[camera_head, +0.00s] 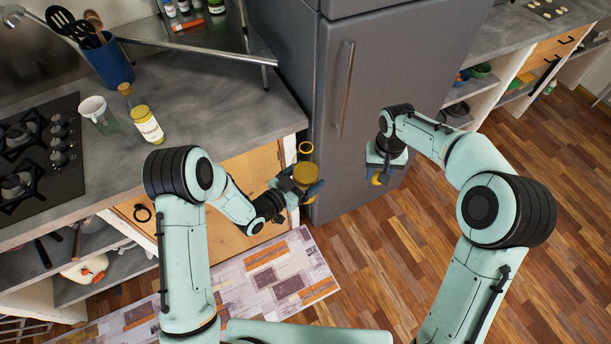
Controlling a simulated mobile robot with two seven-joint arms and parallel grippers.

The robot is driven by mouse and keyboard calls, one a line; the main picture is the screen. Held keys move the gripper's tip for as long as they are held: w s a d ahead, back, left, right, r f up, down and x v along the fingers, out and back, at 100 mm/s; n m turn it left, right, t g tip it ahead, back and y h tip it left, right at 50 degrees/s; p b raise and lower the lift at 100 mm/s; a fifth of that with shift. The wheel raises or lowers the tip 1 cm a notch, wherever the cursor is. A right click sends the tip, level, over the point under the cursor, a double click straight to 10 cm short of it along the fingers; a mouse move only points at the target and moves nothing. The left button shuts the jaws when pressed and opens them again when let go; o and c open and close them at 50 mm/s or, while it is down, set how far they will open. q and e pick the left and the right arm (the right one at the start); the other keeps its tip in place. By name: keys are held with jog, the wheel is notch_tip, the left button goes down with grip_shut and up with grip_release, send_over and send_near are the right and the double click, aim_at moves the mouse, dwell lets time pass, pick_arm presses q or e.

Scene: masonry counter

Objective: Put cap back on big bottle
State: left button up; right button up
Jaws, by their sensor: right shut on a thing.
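The big bottle (305,174) is clear with amber contents and stands about upright in my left gripper (301,187), in front of the counter. My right gripper (380,172) is shut on a small yellow cap (378,180), in front of the fridge. The cap is to the right of the bottle and apart from it.
The grey fridge (385,70) stands behind my grippers. The space between them is clear.

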jog(key=w+a+r, duration=0.4)
jog(key=a+r, duration=0.5)
notch_tip(320, 180, up, 10)
send_over(306, 142)
jog(key=shift+w+d+f, duration=0.15)
jog(key=shift+w+d, duration=0.05)
jog(key=shift+w, duration=0.1)
jog(key=shift+s+a+r, duration=0.15)
jog(key=shift+a+r, duration=0.1)
jog(key=shift+f, duration=0.1)
jog(key=shift+f, duration=1.9)
jog(key=shift+s, duration=0.1)
jog(key=shift+f, duration=0.9)
jog(key=shift+f, duration=0.5)
